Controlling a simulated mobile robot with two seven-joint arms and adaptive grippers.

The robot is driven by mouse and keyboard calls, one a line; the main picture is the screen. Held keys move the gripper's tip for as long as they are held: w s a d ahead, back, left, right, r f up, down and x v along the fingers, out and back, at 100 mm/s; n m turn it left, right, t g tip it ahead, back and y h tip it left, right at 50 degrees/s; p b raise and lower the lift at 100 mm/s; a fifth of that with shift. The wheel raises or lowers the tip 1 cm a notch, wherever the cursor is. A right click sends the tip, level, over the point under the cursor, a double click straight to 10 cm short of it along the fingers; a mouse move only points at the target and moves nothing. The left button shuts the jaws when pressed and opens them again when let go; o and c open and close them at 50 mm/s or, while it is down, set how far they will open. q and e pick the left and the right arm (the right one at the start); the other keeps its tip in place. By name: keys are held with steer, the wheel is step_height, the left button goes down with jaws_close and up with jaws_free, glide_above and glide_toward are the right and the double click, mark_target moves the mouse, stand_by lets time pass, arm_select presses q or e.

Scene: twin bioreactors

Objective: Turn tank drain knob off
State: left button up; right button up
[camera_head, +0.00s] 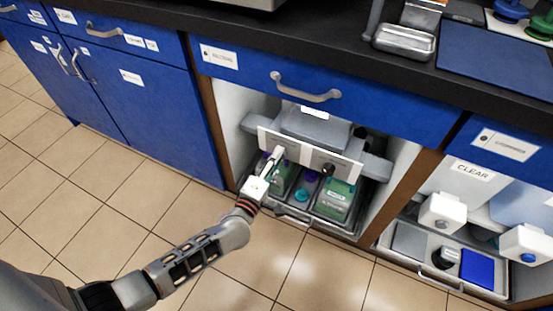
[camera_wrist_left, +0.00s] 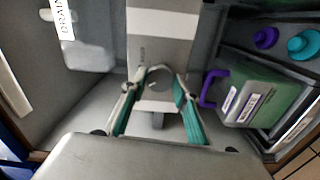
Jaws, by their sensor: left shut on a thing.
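The tank unit stands in the open bay under the counter, with a white front panel (camera_head: 345,168) that carries a black knob (camera_head: 328,169) on its right side. My left gripper (camera_head: 277,155) reaches the left part of this panel and covers what is there. In the left wrist view, the teal-padded fingers of my left gripper (camera_wrist_left: 155,82) close around a small grey drain knob (camera_wrist_left: 158,73) on the panel. The fingers hide much of it, and I cannot tell its exact turn. My right gripper is not in view.
Below the panel, a tray (camera_head: 293,213) holds green containers; one green container (camera_wrist_left: 262,95) with a purple handle is close right of my fingers. A drawer handle (camera_head: 305,90) juts out above. A second bay with white dispensers (camera_head: 442,211) is at right. The floor in front is clear.

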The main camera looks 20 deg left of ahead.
arm_select(q)
steer(key=n, duration=0.3)
steer(key=shift+f, duration=0.1)
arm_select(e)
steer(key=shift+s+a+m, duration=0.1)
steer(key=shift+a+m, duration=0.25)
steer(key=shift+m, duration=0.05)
arm_select(q)
steer(key=shift+n, duration=0.3)
steer(key=o, duration=1.1)
steer(key=s, duration=1.2)
steer(key=shift+a, duration=0.2)
